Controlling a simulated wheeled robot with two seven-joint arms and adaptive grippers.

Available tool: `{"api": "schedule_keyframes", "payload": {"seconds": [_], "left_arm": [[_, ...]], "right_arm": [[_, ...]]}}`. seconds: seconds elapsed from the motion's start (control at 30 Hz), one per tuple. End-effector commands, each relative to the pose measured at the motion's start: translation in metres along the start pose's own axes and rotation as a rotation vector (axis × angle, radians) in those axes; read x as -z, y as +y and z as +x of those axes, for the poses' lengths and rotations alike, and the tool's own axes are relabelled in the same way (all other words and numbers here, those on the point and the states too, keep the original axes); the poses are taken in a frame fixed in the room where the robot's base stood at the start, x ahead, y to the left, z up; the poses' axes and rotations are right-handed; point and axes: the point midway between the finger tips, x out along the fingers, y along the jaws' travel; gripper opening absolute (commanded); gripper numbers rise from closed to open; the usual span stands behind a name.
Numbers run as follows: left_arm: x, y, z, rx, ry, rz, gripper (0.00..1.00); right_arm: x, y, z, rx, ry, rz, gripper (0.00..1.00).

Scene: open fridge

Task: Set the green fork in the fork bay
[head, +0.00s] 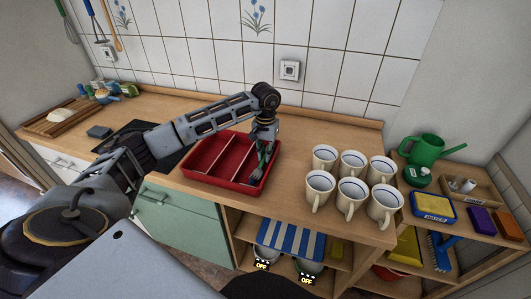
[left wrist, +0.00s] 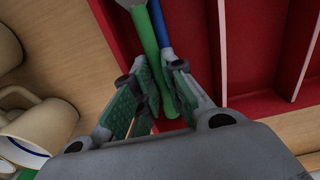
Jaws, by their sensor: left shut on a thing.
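The red cutlery tray (head: 205,180) lies on the counter, split into long bays by dividers; it also fills much of the left wrist view (left wrist: 255,105). My left gripper (head: 263,153) is over its rightmost bay, beside the cups. In the left wrist view its fingers (left wrist: 163,72) are shut on the green fork (left wrist: 146,35) by the handle. The fork's grey head is cut off at the top edge. A blue-handled utensil (left wrist: 160,28) lies close beside it, partly hidden by a finger. I cannot tell whether the fork touches the tray floor. My right gripper is not in view.
Several white cups (head: 320,185) stand just right of the tray. A dark hob (head: 150,140) is to its left. A green watering can (head: 424,148) and sponges stand on the right shelf. The tiled wall bounds the counter behind.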

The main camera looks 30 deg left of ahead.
Motion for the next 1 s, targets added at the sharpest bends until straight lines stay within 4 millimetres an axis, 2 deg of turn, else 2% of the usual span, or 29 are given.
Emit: {"api": "schedule_keyframes", "payload": {"seconds": [0.47,0.5,0.67,1.0], "left_arm": [[0.0000,-0.0002,0.0046,0.000,0.000,0.000,0.00],[0.0000,-0.0002,0.0046,0.000,0.000,0.000,0.15],[0.0000,-0.0001,0.0046,0.000,0.000,0.000,0.36],[-0.0002,0.0003,0.0044,0.000,0.000,0.001,0.38]], "right_arm": [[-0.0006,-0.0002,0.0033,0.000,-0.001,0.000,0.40],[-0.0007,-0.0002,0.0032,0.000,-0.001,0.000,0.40],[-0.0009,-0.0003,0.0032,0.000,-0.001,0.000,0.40],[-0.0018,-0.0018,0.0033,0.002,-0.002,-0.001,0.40]]}}
